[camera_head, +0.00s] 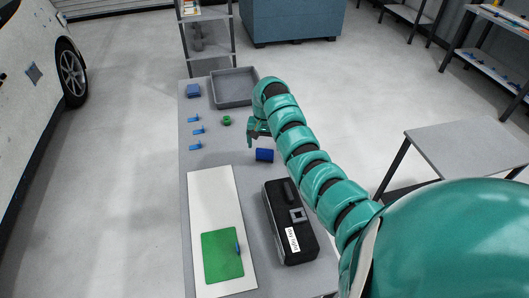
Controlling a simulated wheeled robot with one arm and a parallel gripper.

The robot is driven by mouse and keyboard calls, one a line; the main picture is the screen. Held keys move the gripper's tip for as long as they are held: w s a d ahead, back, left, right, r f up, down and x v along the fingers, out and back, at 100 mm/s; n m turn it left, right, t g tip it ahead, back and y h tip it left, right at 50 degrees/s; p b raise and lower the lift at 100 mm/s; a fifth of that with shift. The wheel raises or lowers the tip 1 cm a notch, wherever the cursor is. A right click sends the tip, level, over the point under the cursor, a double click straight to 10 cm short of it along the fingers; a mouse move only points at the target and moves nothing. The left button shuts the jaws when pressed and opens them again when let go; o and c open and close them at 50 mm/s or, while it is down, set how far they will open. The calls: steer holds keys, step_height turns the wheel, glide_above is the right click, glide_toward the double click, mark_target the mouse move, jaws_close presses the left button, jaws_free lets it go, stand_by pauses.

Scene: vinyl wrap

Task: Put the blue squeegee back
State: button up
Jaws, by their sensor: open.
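A small blue piece (237,248), which looks like the squeegee, lies on the right part of a green sheet (216,265) at the near end of the table. Several similar small blue pieces (197,131) lie in a column along the table's left edge; I cannot tell their exact kind. My gripper (253,140) is open and appears empty, over the middle of the table. It is just up and left of a dark blue block (264,155), far from the green sheet. Its fingertips are small in this view.
The green sheet lies on a white panel (205,185). A black toolbox (280,245) stands right of it. A grey tray (218,103), a blue item (193,91) and a green round item (227,120) are at the table's far end. Another grey table (460,145) stands right.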

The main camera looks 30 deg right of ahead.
mark_target(265, 150)
step_height(265, 150, up, 6)
steer(key=b, duration=0.1)
stand_by(0.7)
